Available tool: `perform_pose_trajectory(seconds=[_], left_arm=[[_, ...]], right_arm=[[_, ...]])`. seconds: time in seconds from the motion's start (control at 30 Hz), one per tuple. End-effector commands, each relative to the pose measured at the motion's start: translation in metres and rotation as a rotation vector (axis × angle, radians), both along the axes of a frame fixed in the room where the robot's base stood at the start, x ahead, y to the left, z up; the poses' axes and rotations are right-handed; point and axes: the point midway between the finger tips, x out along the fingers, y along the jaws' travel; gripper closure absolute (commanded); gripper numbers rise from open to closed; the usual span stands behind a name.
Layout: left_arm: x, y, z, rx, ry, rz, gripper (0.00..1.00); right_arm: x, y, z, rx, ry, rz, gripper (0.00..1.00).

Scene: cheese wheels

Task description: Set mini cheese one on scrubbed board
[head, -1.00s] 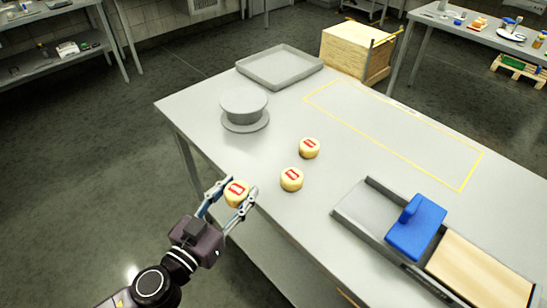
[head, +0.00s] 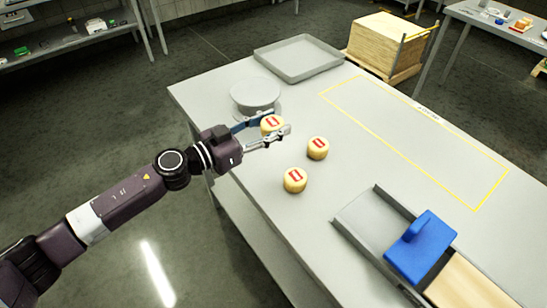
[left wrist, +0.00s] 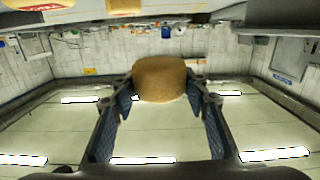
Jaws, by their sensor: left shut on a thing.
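My left gripper (head: 277,129) is shut on a small yellow cheese (head: 269,123) with a red label on top. It holds the cheese over the table, in front of the grey round stand. In the left wrist view the held cheese (left wrist: 160,79) sits between the two fingers. Two similar cheeses stand on the table, one to the right of the gripper (head: 317,148) and one nearer (head: 295,180). I cannot tell which is number one. A pale wooden board (head: 462,284) lies at the lower right, partly cut off by the frame. My right gripper is not in view.
A blue block with a handle (head: 421,246) stands between the board and a grey tray section (head: 377,222). A grey round stand (head: 255,94) and a flat tray (head: 299,59) are at the back. A yellow outlined area (head: 415,140) on the table is clear.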

Motion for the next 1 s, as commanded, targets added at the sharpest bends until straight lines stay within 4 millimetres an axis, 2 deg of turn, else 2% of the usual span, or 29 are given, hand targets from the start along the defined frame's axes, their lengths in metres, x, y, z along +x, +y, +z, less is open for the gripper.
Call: perform_pose_trajectory(seconds=[0.07, 0.2, 0.43, 0.57, 0.7, 1.0], left_arm=[[0.000, -0.001, -0.006, -0.002, 0.001, 0.000, 0.85], [-0.001, -0.001, -0.032, -0.004, 0.006, 0.001, 0.85], [0.000, -0.001, -0.056, -0.002, 0.001, 0.001, 0.85], [-0.001, -0.001, -0.078, -0.004, 0.003, 0.001, 0.85], [0.000, -0.001, -0.092, -0.004, 0.003, 0.002, 0.85], [0.000, 0.000, -0.096, -0.001, -0.002, 0.001, 0.85]], right_arm=[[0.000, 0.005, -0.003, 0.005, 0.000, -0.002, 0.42], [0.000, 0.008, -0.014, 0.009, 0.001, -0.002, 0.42], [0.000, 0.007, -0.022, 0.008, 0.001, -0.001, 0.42], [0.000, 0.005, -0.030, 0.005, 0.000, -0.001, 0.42], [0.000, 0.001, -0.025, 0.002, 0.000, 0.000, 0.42], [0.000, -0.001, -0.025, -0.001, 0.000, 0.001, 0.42]])
